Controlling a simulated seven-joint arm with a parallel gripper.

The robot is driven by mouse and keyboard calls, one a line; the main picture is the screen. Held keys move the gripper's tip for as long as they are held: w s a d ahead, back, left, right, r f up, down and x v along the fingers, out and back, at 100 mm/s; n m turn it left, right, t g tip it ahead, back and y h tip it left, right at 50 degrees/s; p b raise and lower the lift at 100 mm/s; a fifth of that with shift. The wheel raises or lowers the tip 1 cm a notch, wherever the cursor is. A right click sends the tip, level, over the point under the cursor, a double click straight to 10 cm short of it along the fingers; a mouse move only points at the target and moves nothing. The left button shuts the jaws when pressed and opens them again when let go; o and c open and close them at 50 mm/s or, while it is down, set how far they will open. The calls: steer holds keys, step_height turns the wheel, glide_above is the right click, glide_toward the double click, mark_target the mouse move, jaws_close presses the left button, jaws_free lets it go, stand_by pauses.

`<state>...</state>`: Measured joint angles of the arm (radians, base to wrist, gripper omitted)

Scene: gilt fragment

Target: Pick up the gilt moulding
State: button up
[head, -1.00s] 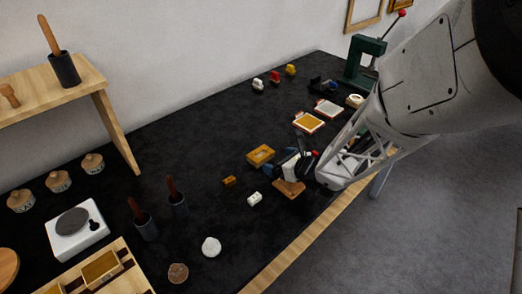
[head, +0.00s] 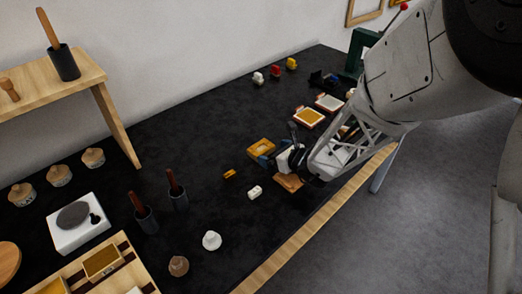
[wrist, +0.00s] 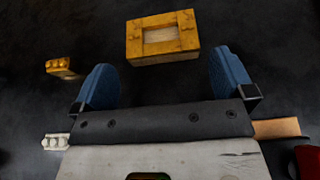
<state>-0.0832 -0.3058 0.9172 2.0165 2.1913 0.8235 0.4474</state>
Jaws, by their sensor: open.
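A small gilt moulding (head: 230,174) with a bumpy top lies on the black table, left of my gripper (head: 273,155). In the wrist view the moulding (wrist: 62,67) is at the left, outside the left blue finger and apart from it. A larger gilt frame-like block (head: 260,147) with a pale recessed centre is beside my gripper. In the wrist view this block (wrist: 163,38) sits ahead, in line with the space between the fingers. My gripper (wrist: 162,70) is open, with nothing between its two blue fingers.
A white bumpy piece (head: 254,192) and a flat wooden block (head: 289,182) lie near my gripper; both also show in the wrist view, the white piece (wrist: 56,141) left and the wood (wrist: 277,128) right. Dark tool pots (head: 146,219) stand farther left. Table around the moulding is clear.

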mark_target(264, 149)
steer(key=shift+x, duration=2.55)
steer(key=shift+c, duration=0.5)
steer(key=shift+r, duration=0.1)
steer(key=c, duration=0.5)
steer(key=shift+r, duration=0.15)
steer(key=shift+w+r, duration=0.1)
steer(key=shift+r, duration=0.5)
step_height(264, 149, up, 2)
steer(key=s+d, duration=0.1)
steer(key=s, duration=0.4)
steer(key=s+d+r, duration=0.1)
steer(key=s+d, duration=0.1)
steer(key=s, duration=0.3)
steer(key=s+d, duration=0.1)
steer(key=s, duration=0.4)
steer(key=shift+s+d+r, duration=0.25)
